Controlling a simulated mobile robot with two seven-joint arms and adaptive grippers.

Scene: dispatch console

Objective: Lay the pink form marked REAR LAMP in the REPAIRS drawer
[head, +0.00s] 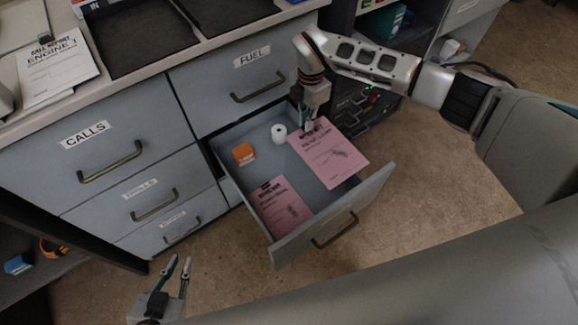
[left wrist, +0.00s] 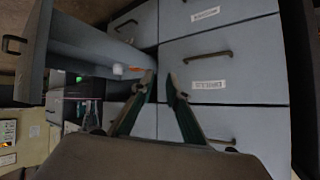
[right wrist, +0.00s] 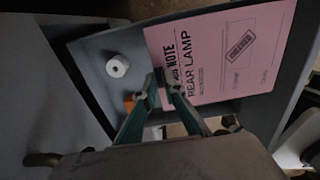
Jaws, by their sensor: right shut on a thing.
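The pink form marked REAR LAMP (right wrist: 225,60) is held at its edge by my right gripper (right wrist: 165,82), which is shut on it. In the head view this form (head: 330,152) is over the right side of the open drawer (head: 345,215); whether it touches the drawer floor I cannot tell. Another pink form (head: 281,207) lies inside, near the drawer's front left. The open drawer is under the FUEL drawer; its own label is hidden. My left gripper (head: 179,268) is open and empty, low and left of the drawer; it also shows in the left wrist view (left wrist: 161,82).
The closed CALLS drawer (head: 70,155) is at left. Black trays (head: 133,40) and a white ENGINE 1 report (head: 57,72) are on the counter. The floor in front is clear.

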